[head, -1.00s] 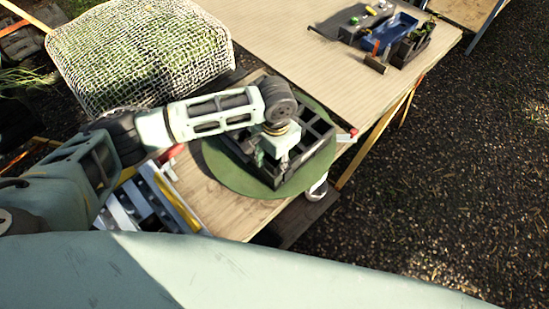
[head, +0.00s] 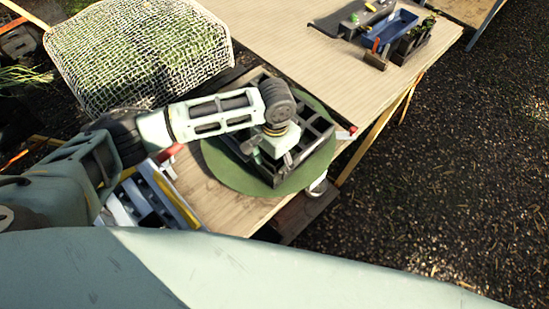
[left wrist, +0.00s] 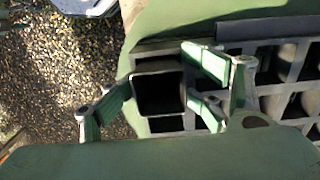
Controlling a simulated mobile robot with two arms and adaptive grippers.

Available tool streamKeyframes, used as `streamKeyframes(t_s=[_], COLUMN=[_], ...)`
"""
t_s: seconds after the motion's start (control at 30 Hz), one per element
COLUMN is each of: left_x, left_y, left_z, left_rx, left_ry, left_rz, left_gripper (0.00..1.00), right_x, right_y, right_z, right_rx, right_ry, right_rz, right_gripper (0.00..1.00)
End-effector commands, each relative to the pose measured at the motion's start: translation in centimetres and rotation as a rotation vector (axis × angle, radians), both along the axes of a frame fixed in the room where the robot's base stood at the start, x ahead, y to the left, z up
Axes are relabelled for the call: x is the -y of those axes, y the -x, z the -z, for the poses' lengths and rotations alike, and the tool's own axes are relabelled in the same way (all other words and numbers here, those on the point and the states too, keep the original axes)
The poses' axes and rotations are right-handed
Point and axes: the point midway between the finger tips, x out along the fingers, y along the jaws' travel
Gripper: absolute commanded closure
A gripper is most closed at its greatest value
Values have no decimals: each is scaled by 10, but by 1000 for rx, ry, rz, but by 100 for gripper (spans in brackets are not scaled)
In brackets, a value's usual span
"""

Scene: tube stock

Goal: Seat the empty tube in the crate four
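The dark crate (head: 318,128) with square compartments stands on a round green mat (head: 222,166) at the table's near end. In the left wrist view the crate (left wrist: 285,121) lies at the right. The empty tube (left wrist: 182,74) is square and open-topped, seen from above at the crate's left corner. My left gripper (left wrist: 160,91) has its fingertips against two opposite sides of the tube. In the head view my left gripper (head: 272,163) is over the crate's near part and hides the tube. I cannot tell how deep the tube sits. My right gripper is out of view.
A net-covered bale (head: 140,50) stands at the back left. A blue tray (head: 388,33) and a dark box (head: 416,42) are at the table's far end. The table (head: 330,65) is clear between them and the crate. Gravel ground lies right of the table.

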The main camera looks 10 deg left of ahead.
Motion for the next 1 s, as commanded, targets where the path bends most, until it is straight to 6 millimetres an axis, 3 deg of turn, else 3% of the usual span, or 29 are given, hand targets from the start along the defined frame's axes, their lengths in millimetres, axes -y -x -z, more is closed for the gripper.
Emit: streamKeyframes(t_s=[0.3, 0.43, 0.8, 1.0], left_x=[0, 0, 2, 2], left_y=[1, 0, -2, -2], left_z=[0, -11, -87, -114], left_rx=[-4, -1, 2, 2], left_ry=[-1, -1, 2, 1], left_rz=[1, 2, 3, 1], left_gripper=[41, 41, 41, 41], right_x=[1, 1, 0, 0], right_y=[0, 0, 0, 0], right_z=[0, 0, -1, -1], right_rx=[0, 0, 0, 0], right_ry=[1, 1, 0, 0], right_rz=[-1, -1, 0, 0], right_gripper=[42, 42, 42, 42])
